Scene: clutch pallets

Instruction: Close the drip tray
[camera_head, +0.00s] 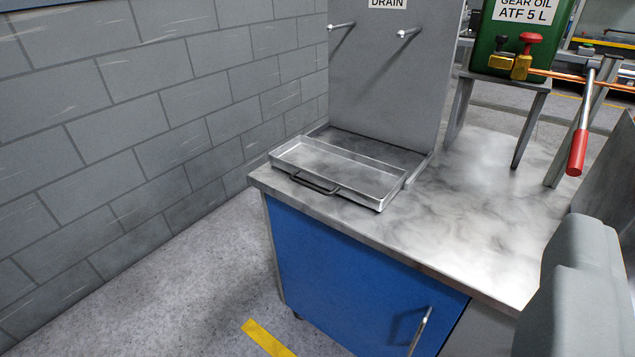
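The drip tray (350,169) is a shallow, empty metal tray with a rim and a dark bar handle (314,184) on its front side. It sits on the marbled bench top near the left front corner, at the foot of an upright grey panel (388,75) labelled DRAIN. It sticks out forward of the panel, and its front side lies close to the bench edge. Dark bare base shows between the tray and the panel. No gripper fingers show; a grey rounded part at the lower right looks like my arm. Nothing touches the tray.
Two pegs stick out of the panel above the tray. A green gear oil can (515,40) stands on a metal stand at the back right, near a red-handled lever (578,150). A blue cabinet (330,270) is below. A block wall (130,120) stands left.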

